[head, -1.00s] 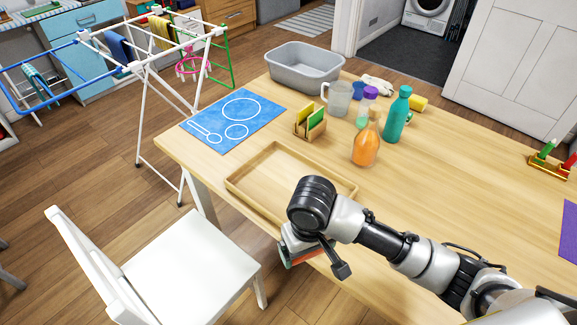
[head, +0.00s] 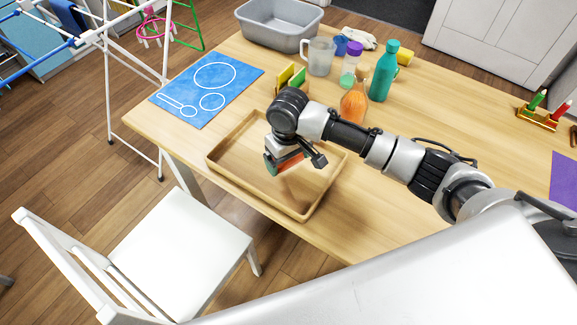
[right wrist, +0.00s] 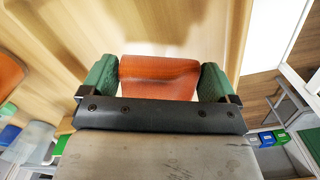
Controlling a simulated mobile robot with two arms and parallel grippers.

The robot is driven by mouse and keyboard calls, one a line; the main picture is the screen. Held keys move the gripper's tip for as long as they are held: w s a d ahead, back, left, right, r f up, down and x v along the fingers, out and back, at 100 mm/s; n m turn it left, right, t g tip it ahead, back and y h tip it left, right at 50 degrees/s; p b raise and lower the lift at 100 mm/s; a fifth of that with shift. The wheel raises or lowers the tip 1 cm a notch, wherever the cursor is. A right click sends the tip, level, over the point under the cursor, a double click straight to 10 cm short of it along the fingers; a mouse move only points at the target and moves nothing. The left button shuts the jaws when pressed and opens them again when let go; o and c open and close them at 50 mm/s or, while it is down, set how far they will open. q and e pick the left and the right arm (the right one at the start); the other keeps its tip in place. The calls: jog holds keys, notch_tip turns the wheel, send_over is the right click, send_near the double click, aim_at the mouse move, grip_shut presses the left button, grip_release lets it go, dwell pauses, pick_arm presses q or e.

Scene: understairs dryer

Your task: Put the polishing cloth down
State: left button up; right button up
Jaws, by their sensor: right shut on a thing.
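My right gripper (head: 284,164) is over the wooden tray (head: 227,172) on the table. It is shut on an orange-red piece, the polishing cloth (right wrist: 158,79), which sits between the two green finger pads in the right wrist view. In the head view the cloth shows only as a small reddish patch beside the fingers. The tray is shallow, with a raised rim, and its visible floor is bare. I cannot tell whether the cloth touches the tray floor. My left gripper is out of view.
Behind the tray stand a card holder (head: 291,78), an orange bottle (head: 354,107), a teal bottle (head: 383,72), a jug (head: 320,56) and a grey basin (head: 280,24). A blue mat (head: 205,88) lies left. A white chair (head: 180,250) stands in front.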

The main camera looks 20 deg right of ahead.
aim_at(289, 173)
jog(key=shift+w+d+f, duration=0.1)
jog(key=shift+f, duration=0.2)
notch_tip(289, 173, down, 3)
jog(key=shift+r, duration=0.2)
jog(key=shift+f, duration=0.5)
jog(key=o, duration=0.6)
jog(key=shift+f, duration=0.1)
notch_tip(289, 173, up, 12)
jog(key=shift+r+p, duration=0.15)
jog(key=shift+p, duration=0.15)
